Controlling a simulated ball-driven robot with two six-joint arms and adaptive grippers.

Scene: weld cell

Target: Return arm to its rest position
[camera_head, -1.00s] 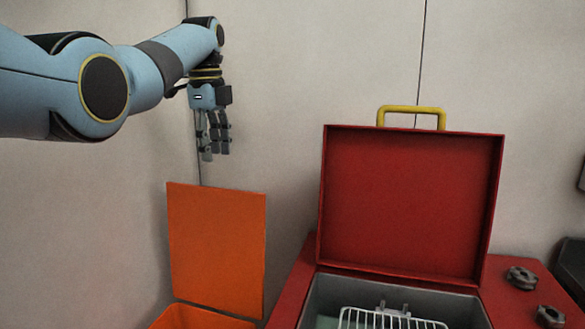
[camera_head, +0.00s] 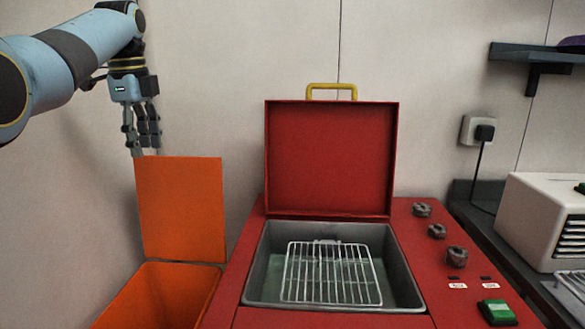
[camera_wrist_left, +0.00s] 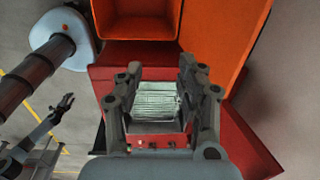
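My left arm, pale blue with dark joints, comes in from the left in the head view. My left gripper (camera_head: 142,150) hangs fingers down in front of the wall, at the top left corner of the orange lid. In the left wrist view my left gripper (camera_wrist_left: 160,66) has its two finger sides well apart with nothing between them. Beyond the gap the red machine's basin with its wire rack (camera_wrist_left: 155,104) shows. My right gripper (camera_wrist_left: 66,102) shows small at the left of the left wrist view, its dark fingers spread and seemingly empty. It is not in the head view.
The orange bin (camera_head: 160,290) with its raised lid (camera_head: 180,208) stands left of the red machine (camera_head: 405,240). The machine's red lid (camera_head: 330,158) with a yellow handle is open. A white unit (camera_head: 535,220) and a dark wall shelf (camera_head: 530,54) are at right.

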